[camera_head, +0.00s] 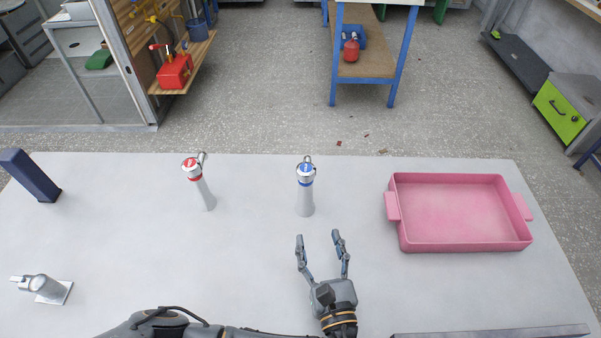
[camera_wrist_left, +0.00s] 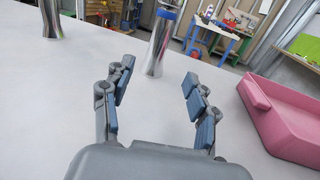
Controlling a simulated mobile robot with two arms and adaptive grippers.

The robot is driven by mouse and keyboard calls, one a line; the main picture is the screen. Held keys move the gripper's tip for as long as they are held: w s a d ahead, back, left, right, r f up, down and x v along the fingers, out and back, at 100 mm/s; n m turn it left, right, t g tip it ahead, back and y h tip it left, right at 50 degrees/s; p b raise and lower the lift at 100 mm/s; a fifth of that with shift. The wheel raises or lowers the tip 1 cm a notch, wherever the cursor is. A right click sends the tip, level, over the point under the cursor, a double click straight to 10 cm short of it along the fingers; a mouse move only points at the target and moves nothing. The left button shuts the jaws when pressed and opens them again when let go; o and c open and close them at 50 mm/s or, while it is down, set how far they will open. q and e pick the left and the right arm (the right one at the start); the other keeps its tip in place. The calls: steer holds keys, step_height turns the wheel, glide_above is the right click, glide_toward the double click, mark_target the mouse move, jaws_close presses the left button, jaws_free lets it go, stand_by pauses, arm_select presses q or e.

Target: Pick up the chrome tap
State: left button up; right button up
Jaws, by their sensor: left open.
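Three chrome pieces stand on the pale worktop, and I cannot tell for certain which one is the chrome tap. One is an upright chrome column with a blue band (camera_head: 305,200), also in the left wrist view (camera_wrist_left: 157,48). A similar column with a red band (camera_head: 205,194) stands to its left, with its lower part in the left wrist view (camera_wrist_left: 50,18). A small chrome fitting with a spout and flat plate (camera_head: 42,287) is at the far left. My left gripper (camera_head: 318,237) is open and empty, its fingers pointing towards the blue-banded column, a short gap away.
A pink tray (camera_head: 460,212) with side handles stands empty on the right of the worktop (camera_head: 240,270). A dark blue block (camera_head: 31,176) stands at the left edge. A grey bar (camera_head: 490,332) lies along the front right. The middle left is clear.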

mark_target(307, 197)
arm_select(q)
steer(key=x, duration=0.3)
steer(key=shift+w+a+r+p, duration=0.1)
steer(key=shift+w+r+p, duration=0.15)
steer(key=shift+w+p, duration=0.1)
steer(key=x, duration=0.4)
steer(key=shift+f, duration=0.1)
steer(key=shift+w+a, duration=0.1)
steer(key=shift+w, duration=0.45)
steer(key=x, duration=0.1)
steer(key=p+x, duration=0.1)
steer(key=x, duration=0.1)
steer(key=p+x, duration=0.1)
steer(key=shift+w+a+r, duration=0.1)
steer(key=shift+a+r, duration=0.1)
steer(key=shift+r, duration=0.1)
steer(key=shift+w+f, duration=0.1)
steer(key=shift+w, duration=0.15)
steer(key=shift+s, duration=0.1)
steer(key=shift+c, duration=1)
jaws_close()
arm_select(e)
steer(key=s+r, duration=0.1)
steer(key=r, duration=0.1)
steer(key=shift+s+d+r, duration=0.3)
steer(key=shift+s, duration=0.1)
